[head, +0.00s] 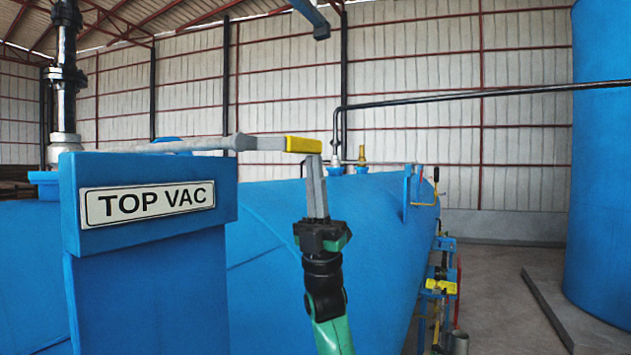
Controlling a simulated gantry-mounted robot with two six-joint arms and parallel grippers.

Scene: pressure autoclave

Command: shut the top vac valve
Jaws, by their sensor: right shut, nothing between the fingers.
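The top vac valve's lever (215,144) is a grey bar behind the blue TOP VAC sign (148,203). It runs to the right, nearly level, and ends in a yellow grip (303,145). The valve body is mostly hidden behind the sign, below a dark vertical pipe (66,85). My right gripper (315,160) points up from below, with its grey fingers shut and empty. Its fingertips are at the underside of the yellow grip's right end; I cannot tell whether they touch it. My left gripper is not in view.
The large blue autoclave vessel (375,230) fills the middle behind my right arm. A blue tank (605,170) stands at the right. Yellow-handled fittings (440,286) sit at the vessel's far end. Open air lies right of the lever.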

